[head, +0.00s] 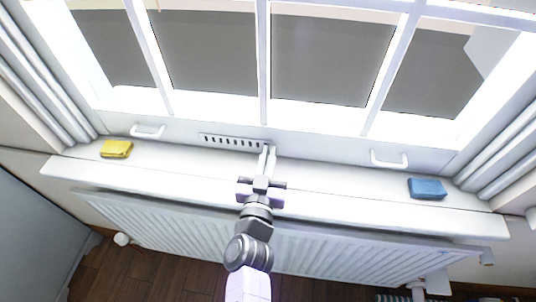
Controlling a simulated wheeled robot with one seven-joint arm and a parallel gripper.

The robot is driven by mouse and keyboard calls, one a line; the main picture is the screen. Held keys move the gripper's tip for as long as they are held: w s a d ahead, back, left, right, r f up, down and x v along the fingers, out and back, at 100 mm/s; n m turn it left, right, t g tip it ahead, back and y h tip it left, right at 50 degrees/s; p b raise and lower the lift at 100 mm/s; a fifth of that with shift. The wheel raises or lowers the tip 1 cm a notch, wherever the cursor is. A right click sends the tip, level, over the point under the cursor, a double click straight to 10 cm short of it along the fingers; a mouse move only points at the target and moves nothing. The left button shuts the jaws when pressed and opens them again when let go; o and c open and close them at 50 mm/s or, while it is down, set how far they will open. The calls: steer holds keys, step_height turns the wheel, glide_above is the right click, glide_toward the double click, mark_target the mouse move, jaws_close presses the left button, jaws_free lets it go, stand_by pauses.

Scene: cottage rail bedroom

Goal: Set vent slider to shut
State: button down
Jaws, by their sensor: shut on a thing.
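The vent (233,142) is a white strip with a row of dark slots, set low in the window frame just above the sill. Its dark slots show as open gaps along most of its length. My gripper (268,149) reaches up to the right end of the vent, and its fingers are shut on the vent slider there. The slider's tab is hidden between the fingertips, so its exact shape cannot be told.
A yellow folded cloth (116,149) lies on the left of the white sill (340,186), and a blue block or cloth (427,188) on the right. White window handles (147,132) (389,160) flank the vent. A white radiator (170,222) stands below. Curtains hang at both sides.

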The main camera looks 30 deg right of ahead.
mark_target(258, 143)
steer(key=shift+w+a, duration=0.5)
steer(key=shift+a, duration=0.2)
steer(key=shift+w+a, duration=0.45)
steer(key=shift+a, duration=0.2)
steer(key=c, duration=1.6)
jaws_free()
steer(key=shift+o, duration=0.2)
steer(key=shift+s, duration=0.1)
steer(key=b+v, duration=0.1)
steer(key=v, duration=0.6)
steer(key=shift+s+a, duration=0.2)
steer(key=shift+s, duration=0.05)
